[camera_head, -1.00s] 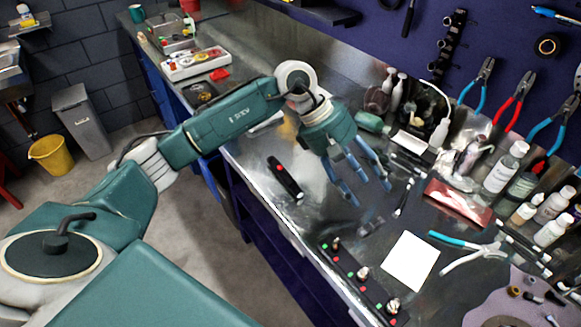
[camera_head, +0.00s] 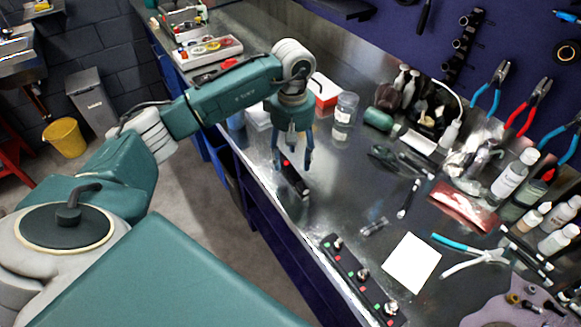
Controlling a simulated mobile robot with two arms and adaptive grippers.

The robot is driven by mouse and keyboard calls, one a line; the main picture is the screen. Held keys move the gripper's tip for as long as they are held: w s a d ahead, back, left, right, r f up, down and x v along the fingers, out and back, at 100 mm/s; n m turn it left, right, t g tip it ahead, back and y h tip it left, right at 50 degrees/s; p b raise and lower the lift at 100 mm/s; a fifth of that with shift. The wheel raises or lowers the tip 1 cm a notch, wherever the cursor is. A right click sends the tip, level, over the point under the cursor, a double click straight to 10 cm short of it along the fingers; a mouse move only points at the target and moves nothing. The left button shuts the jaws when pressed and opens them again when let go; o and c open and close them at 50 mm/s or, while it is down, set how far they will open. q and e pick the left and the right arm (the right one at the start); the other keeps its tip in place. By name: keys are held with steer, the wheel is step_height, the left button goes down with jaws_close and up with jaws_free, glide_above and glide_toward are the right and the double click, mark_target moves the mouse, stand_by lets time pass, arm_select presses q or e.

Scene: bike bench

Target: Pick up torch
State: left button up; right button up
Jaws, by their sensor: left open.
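The torch (camera_head: 295,184), a dark cylinder with a red spot near its far end, lies on the metal bench top close to the front edge. My left gripper (camera_head: 293,172) points down over it, open. Its blue fingers show to the left and right of the torch's far part. I cannot tell whether they touch it. The gripper hides some of the torch's far end. My right gripper is not in view.
A clear jar (camera_head: 344,115) and a red-and-white box (camera_head: 323,92) stand behind the gripper. A black switch strip (camera_head: 357,278) lies along the front edge. A white card (camera_head: 411,262), pliers (camera_head: 478,255) and several bottles are to the right. Bench right of the torch is mostly clear.

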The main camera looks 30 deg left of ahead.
arm_select(q)
steer(key=shift+s+d+f+p, duration=0.15)
steer(key=shift+f+p, duration=0.35)
steer(key=shift+f, duration=1.25)
steer(key=c, duration=1.4)
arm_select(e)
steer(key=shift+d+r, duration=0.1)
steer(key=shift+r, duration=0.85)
arm_select(q)
steer(key=shift+r, duration=0.15)
steer(key=r+b, duration=0.1)
steer(key=r, duration=0.2)
steer(key=r+b, duration=0.1)
steer(key=r, duration=0.2)
steer(key=r+b, duration=0.1)
steer(key=r, duration=0.2)
steer(key=shift+w+r, duration=0.3)
steer(key=shift+r, duration=0.05)
step_height(320, 180, up, 10)
glide_above(293, 167)
steer(key=shift+r, duration=0.1)
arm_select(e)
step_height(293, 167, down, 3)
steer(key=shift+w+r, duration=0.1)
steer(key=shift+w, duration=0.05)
